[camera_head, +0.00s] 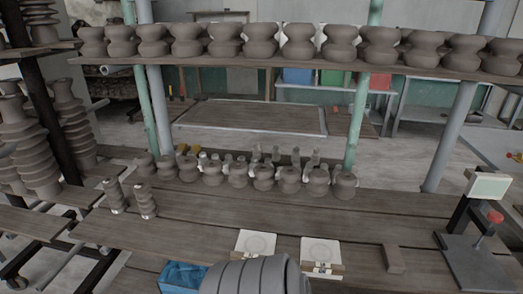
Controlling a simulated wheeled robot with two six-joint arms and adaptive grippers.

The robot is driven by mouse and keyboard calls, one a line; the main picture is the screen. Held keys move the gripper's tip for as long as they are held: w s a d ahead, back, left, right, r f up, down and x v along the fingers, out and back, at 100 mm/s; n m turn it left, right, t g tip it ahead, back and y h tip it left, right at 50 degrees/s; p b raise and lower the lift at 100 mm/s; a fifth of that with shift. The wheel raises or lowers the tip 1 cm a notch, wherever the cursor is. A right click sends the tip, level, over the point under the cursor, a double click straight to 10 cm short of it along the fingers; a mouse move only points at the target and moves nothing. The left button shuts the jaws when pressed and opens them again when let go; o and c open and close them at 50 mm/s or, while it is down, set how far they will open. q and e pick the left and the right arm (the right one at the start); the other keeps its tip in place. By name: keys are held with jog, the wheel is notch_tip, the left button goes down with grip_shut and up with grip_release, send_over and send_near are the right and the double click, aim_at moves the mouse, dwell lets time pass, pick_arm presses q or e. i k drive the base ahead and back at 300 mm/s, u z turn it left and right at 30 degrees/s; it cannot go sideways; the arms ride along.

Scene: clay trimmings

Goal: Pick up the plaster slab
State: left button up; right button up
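Two pale, square slabs lie on the wooden table near its front edge, each with a faint round mark on top. The left pale slab (256,242) lies flat, its front part hidden by a grey ribbed shape at the bottom of the view. The right pale slab (320,251) also lies flat and shows a thicker front edge with small dark marks. I cannot tell which of the two is the plaster slab. Neither of my grippers is in view, and nothing is seen touching either slab.
Several clay pots (263,178) stand behind the slabs, under a shelf (300,64) of more pots. Two ribbed clay pieces (146,201) stand at left. A blue container (181,276) is front left, a brown block (393,258) and a dark stand (478,262) right.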

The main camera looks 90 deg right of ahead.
aim_at(320, 258)
jog(key=k, duration=1.4)
jog(key=z, duration=0.05)
